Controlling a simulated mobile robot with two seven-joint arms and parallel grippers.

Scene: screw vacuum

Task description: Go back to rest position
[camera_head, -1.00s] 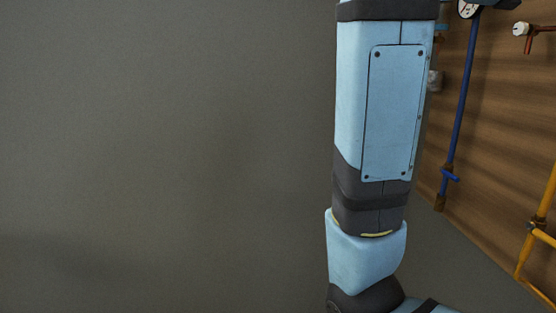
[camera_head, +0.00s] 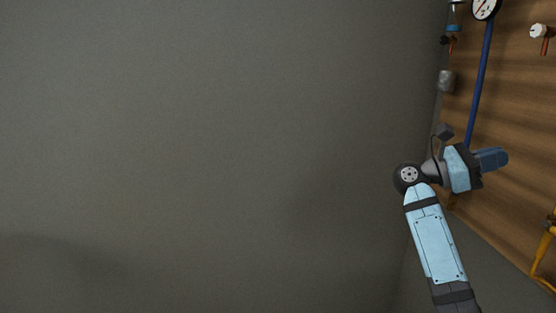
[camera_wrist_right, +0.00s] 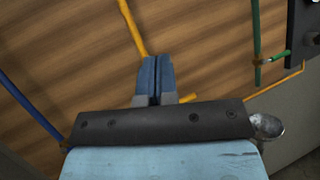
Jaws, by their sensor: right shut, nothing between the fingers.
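My right gripper (camera_head: 493,158) is at the right of the head view, in front of the wooden panel. Its two blue fingers lie together, with nothing between them. My left gripper is in neither view.
The wooden panel (camera_head: 520,120) carries a blue pipe (camera_head: 479,85), a gauge (camera_head: 486,8), a white-capped fitting (camera_head: 538,31) and a yellow pipe (camera_head: 544,250). The right wrist view also shows a green pipe (camera_wrist_right: 256,40) and a dark box (camera_wrist_right: 303,30). A plain grey surface (camera_head: 200,140) fills the left, free of objects.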

